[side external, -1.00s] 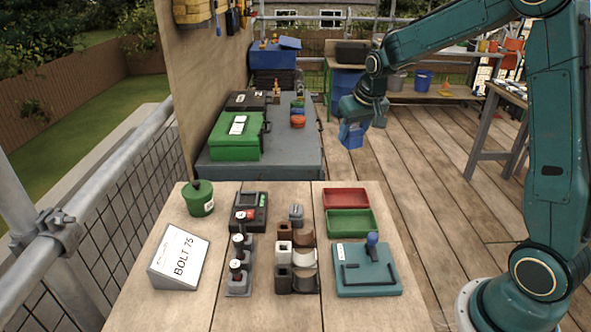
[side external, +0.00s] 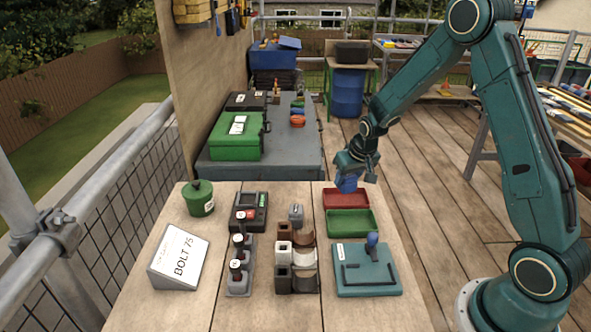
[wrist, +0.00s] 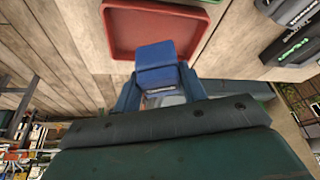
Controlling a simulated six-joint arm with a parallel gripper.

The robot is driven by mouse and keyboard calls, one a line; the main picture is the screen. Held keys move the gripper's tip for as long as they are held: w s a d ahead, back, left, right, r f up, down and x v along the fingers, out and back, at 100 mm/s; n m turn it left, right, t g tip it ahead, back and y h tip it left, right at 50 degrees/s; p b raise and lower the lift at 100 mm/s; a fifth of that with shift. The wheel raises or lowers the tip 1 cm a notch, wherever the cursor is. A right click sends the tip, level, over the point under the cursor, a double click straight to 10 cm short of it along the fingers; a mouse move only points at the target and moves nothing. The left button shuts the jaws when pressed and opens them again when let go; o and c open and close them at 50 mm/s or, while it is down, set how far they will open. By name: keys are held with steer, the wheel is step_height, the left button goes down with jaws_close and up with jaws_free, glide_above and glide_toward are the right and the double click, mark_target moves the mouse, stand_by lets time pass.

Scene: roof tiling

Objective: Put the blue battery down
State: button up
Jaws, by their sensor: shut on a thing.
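My gripper (side external: 357,170) is shut on the blue battery (side external: 347,184) and holds it at the far right of the bench, just behind the red tray (side external: 346,198) in the side view. In the wrist view the blue battery (wrist: 156,62) is between the two fingers (wrist: 160,88). It overlaps the near edge of the red tray (wrist: 150,12) there. I cannot tell how high the battery is above the bench. The part of the battery inside the jaws is hidden.
A green tray (side external: 350,223) lies in front of the red one. A teal board (side external: 366,271) with a blue knob is nearer. Grey and brown holders (side external: 296,262), a sign reading BOLT 75 (side external: 181,257) and a green canister (side external: 199,199) stand to the left.

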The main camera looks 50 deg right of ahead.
mark_target(347, 189)
steer(key=shift+f, duration=2.1)
steer(key=shift+f, duration=0.15)
steer(key=o, duration=1.2)
steer(key=v, duration=1.2)
steer(key=shift+s+r, duration=0.15)
steer(key=shift+r, duration=0.1)
